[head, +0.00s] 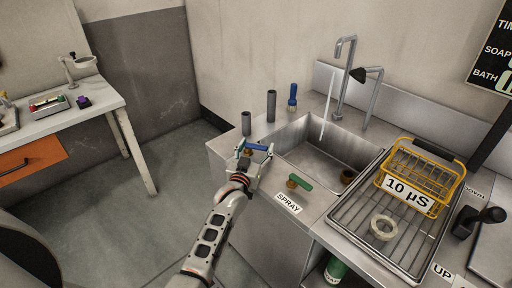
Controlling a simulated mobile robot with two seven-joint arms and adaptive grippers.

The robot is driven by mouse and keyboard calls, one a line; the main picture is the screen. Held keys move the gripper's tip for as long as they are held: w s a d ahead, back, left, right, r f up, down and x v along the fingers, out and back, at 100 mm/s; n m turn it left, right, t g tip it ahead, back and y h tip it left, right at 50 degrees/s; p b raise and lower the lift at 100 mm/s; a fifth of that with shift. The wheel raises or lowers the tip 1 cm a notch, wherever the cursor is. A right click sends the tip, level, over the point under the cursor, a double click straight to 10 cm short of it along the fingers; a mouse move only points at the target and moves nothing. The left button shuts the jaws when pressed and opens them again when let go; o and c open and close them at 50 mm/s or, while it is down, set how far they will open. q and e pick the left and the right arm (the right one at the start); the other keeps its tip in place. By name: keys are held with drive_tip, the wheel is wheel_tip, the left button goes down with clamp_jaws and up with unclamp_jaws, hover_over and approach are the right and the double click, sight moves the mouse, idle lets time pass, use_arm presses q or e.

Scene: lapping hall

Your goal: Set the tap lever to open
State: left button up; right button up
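A blue lever (257,147) sits on the counter at the sink's left front corner, partly hidden by my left gripper (255,151). The gripper's fingers are spread, one near each end of the lever; I cannot tell whether they touch it. A green lever (301,183) on a brass-coloured base stands nearer the front, beside a SPRAY label (288,203). A tall grey gooseneck tap (344,72) stands behind the sink (322,150). A thin pale streak, like running water, slants down from its spout into the basin. My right gripper is not in view.
Two grey cylinders (271,106) and a blue-handled brush (292,98) stand behind the blue lever. Right of the sink, a yellow wire basket (409,164) labelled 10 µS and a pale ring (383,227) rest on a rack (346,212). A workbench (75,121) stands at left.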

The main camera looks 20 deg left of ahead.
use_arm(q)
drive_tip(key=shift+o, duration=0.4)
drive_tip(key=shift+s, duration=0.1)
drive_tip(key=s, duration=1.2)
drive_tip(key=shift+d, duration=0.35)
drive_tip(key=shift+w, duration=0.1)
